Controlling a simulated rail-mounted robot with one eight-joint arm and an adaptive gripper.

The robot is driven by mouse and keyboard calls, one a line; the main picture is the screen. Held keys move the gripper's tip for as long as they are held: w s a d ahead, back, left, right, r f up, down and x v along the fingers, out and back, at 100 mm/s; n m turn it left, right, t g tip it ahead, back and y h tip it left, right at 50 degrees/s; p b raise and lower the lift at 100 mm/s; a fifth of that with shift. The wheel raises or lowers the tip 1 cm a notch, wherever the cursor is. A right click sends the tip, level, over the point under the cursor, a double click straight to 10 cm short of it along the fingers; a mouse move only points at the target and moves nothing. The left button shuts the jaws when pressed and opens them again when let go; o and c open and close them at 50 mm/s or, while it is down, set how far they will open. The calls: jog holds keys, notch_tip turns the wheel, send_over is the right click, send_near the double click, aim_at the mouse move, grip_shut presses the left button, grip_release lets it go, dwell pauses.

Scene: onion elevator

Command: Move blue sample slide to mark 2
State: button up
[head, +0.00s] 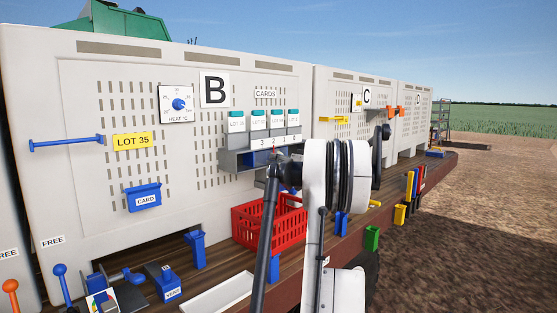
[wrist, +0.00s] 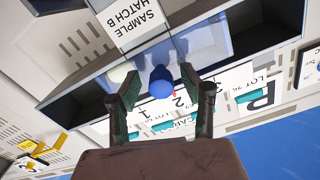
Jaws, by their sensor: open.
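In the wrist view the blue knob of the sample slide (wrist: 160,88) sits between the two fingers of my gripper (wrist: 158,78). The fingers stand apart on either side of it, and I cannot tell whether either touches it. Scale numbers, among them a 2 (wrist: 179,101), show beside the knob, with a small red mark near it. A white label (wrist: 138,22) reading SAMPLE HATCH B and bluish see-through panels lie beyond. In the head view the numbered grey box (head: 240,160) is on the wall of unit B; my arm hides the knob and fingers there.
Several cards with teal tops (head: 257,120) stand above the numbered box. A red crate (head: 262,225) stands on the wooden deck below. A blue card holder (head: 144,197), a heat dial (head: 178,104) and a blue lever (head: 66,143) are on the wall to the left.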

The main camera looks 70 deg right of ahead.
jog(key=v, duration=1.1)
jog(key=shift+s, duration=0.25)
jog(key=shift+w, duration=0.1)
